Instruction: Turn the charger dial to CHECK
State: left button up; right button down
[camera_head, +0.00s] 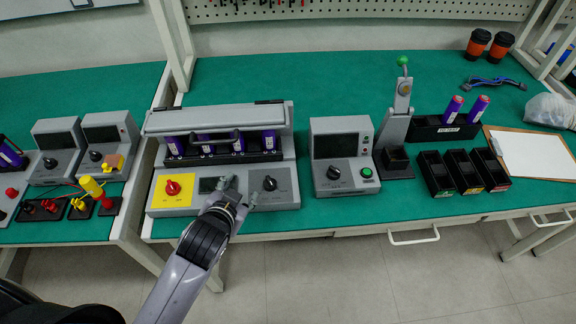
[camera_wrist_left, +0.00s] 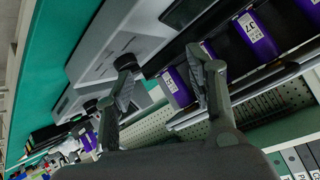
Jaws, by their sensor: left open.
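The charger (camera_head: 283,120) is a wide grey machine with a raised lid and a row of purple cells (camera_head: 239,143) in its black bay. Its black dial (camera_head: 269,183) sits on a dark grey panel at the right of its front. The dial's lettering is too small to read. My left gripper (camera_head: 241,187) is open and empty over the charger's front, just left of the dial. In the left wrist view the gripper (camera_wrist_left: 166,66) has its fingers spread, with one fingertip close to the black dial (camera_wrist_left: 127,62). I cannot tell whether they touch. My right gripper is not in view.
A red knob (camera_head: 172,187) on a yellow panel is at the charger's left front, beside a small dark display (camera_head: 210,184). A grey tester (camera_head: 341,140) with its own black dial and green button stands to the right. Black bins (camera_head: 467,170) and a clipboard (camera_head: 535,154) lie farther right.

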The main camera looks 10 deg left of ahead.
pick_arm(q)
jog(key=w+d+r+m+t+h, duration=0.2)
jog(key=w+d+r+m+t, duration=0.1)
jog(key=r, duration=0.4)
jog(key=w+d+r+m+t+h, duration=0.2)
jog(key=w+d+r+t, duration=0.1)
jog(key=r, duration=0.4)
jog(key=w+d+r+m+t+h, duration=0.1)
jog(key=w+d+r+m+t, duration=0.1)
jog(key=w+r+m, duration=0.3)
jog(key=s+d+r+m+g+h, duration=0.1)
jog(key=s+d+r+m+h, duration=0.2)
jog(key=d+r+m+h, duration=0.65)
jog(key=s+d+f+m+g+h, duration=0.1)
jog(key=s+d+m+g+h, duration=0.65)
jog(key=m+g, duration=0.9)
jog(key=m+g+y, duration=0.2)
jog(key=m+y, duration=0.5)
jog(key=y, duration=1.4)
send_near(269, 180)
notch_tip(269, 180, down, 9)
jog(key=p, duration=0.3)
jog(key=shift+s+d+f, duration=0.1)
jog(key=shift+s+f, duration=0.05)
jog(key=shift+f, duration=0.05)
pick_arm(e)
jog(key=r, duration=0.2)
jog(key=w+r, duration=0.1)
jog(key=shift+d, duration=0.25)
